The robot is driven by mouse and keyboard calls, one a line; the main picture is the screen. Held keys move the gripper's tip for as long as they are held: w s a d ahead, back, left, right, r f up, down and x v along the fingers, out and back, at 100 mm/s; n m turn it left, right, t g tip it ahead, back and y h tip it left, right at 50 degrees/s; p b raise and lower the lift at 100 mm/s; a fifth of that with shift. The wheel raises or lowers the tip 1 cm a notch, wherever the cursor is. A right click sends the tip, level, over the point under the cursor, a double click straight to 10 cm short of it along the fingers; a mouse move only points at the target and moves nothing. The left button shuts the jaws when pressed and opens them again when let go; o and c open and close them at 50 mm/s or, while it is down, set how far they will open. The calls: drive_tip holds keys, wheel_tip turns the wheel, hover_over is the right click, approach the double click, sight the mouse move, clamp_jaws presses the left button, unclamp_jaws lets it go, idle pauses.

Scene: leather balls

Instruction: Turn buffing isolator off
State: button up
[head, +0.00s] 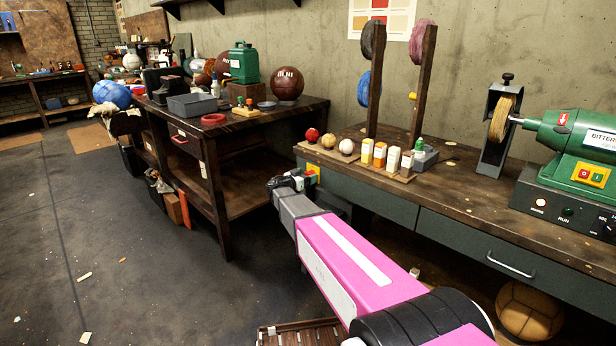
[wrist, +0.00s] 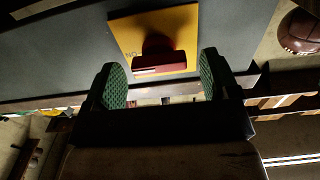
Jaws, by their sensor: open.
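The isolator is a yellow plate (wrist: 187,18) with a dark red handle (wrist: 160,62) on the bench's grey front, seen close up in the wrist view. Small lettering beside the handle looks like "NO" in this view. The handle lies crosswise between the lines of my two green-padded fingers. My gripper (wrist: 161,79) is open, with a gap on each side of the handle. In the head view a piece of the yellow plate (head: 314,169) shows at the bench's left end, just beyond my gripper (head: 289,181). My gripper hides the handle there.
The bench (head: 470,200) carries a green buffing machine (head: 570,145), a wheel (head: 502,118), small bottles and balls. A dark table (head: 245,125) with leather balls stands to the left. A brown ball (head: 530,310) lies under the bench. The floor at left is mostly clear.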

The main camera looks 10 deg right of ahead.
drive_tip(key=shift+w+d, duration=0.3)
drive_tip(key=shift+d, duration=0.15)
drive_tip(key=c, duration=0.9)
